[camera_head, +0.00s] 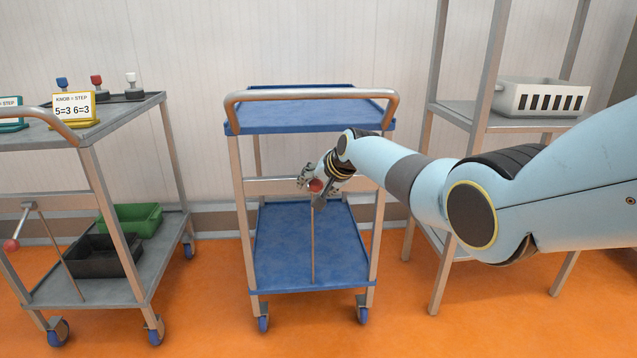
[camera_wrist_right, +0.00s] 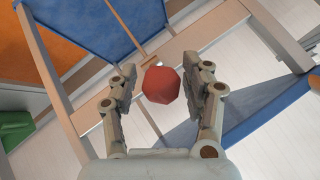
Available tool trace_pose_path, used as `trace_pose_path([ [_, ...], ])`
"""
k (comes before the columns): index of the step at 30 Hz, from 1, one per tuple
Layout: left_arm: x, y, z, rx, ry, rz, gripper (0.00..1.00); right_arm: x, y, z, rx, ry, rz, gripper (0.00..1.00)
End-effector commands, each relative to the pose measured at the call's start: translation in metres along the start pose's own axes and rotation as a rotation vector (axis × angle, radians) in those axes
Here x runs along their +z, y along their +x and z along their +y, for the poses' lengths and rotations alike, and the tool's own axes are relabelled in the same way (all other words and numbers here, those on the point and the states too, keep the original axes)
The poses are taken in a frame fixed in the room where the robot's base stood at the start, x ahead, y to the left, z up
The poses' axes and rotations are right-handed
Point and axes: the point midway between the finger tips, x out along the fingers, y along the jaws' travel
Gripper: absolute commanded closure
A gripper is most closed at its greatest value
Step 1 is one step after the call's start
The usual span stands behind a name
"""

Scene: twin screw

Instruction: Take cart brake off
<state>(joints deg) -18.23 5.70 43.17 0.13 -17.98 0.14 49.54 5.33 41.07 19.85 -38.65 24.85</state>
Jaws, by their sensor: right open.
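The blue cart (camera_head: 310,121) stands in the middle of the head view, with a blue top tray, a blue lower shelf (camera_head: 290,262) and a grey push handle. Its brake lever has a red knob (camera_head: 316,186) at the end, in front of the cart's crossbar, with a thin rod running down to the lower shelf. My right gripper (camera_head: 320,182) is at the red knob. In the right wrist view the red knob (camera_wrist_right: 161,85) sits between the open fingers of my right gripper (camera_wrist_right: 168,92), with visible gaps on both sides. My left gripper is out of view.
A grey cart (camera_head: 150,106) at left carries knobs, a sign (camera_head: 73,106), a green bin (camera_head: 133,219) and a black bin (camera_head: 100,256). It has its own red-knobbed lever (camera_head: 11,245). A shelf rack at right holds a white basket (camera_head: 541,97). Orange floor lies between.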

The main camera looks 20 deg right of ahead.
Motion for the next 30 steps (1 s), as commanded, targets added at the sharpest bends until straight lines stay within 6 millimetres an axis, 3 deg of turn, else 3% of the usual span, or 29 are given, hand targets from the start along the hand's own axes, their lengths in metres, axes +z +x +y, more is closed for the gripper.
trace_pose_path([
  [8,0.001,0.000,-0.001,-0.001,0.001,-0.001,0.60,0.001,-0.017,0.001,-0.001,0.000,0.000,0.51],
  [21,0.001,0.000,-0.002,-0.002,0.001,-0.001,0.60,0.000,-0.091,0.001,0.000,-0.002,0.003,0.51],
  [30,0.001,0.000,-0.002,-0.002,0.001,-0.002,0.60,0.000,-0.119,0.001,0.001,-0.001,0.001,0.51],
])
